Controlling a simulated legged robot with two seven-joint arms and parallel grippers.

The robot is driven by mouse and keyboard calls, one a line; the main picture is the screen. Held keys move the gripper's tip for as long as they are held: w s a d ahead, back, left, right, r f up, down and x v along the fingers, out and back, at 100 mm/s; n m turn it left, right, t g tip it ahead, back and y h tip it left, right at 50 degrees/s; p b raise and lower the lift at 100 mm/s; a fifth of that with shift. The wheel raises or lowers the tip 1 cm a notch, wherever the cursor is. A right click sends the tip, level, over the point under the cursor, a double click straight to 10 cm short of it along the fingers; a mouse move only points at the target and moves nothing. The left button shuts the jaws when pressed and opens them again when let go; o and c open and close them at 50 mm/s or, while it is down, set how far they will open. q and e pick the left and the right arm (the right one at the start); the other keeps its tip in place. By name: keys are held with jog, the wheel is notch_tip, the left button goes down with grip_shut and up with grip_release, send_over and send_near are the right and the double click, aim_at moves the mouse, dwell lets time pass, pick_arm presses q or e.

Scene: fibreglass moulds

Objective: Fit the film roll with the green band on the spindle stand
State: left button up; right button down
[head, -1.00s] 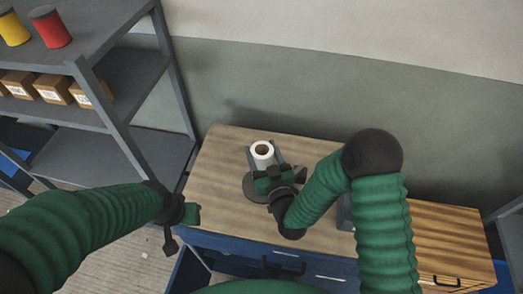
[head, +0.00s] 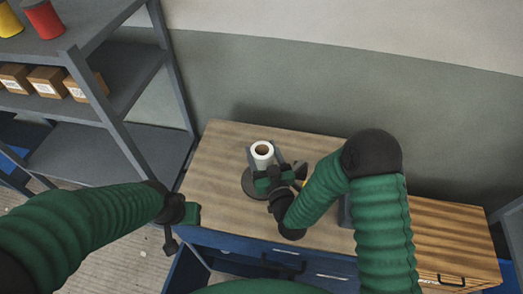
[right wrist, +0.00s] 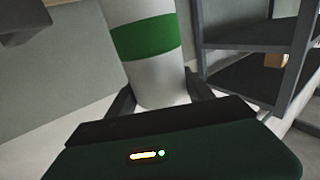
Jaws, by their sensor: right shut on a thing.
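The film roll (head: 262,149) is white with a brown core opening and stands upright above the dark round base of the spindle stand (head: 250,188). Its green band (right wrist: 146,38) shows in the right wrist view, above the fingers. My right gripper (head: 264,161) is shut on the roll, one finger on each side, low on the roll in its wrist view (right wrist: 160,97). The spindle itself is hidden, so I cannot tell whether the roll is around it. My left gripper (head: 187,212) is off the table's left front corner; its jaws are unclear.
The wooden table top (head: 215,160) is clear at the left and back. A small yellow thing (head: 303,184) and a grey object (head: 345,210) are partly hidden by my right arm. A grey shelf (head: 120,135) with boxes (head: 47,82) stands at the left.

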jog(key=shift+f+b, duration=0.85)
jog(key=shift+f, duration=0.05)
jog(key=shift+c, duration=1.5)
grip_release()
jog(key=shift+f, duration=0.1)
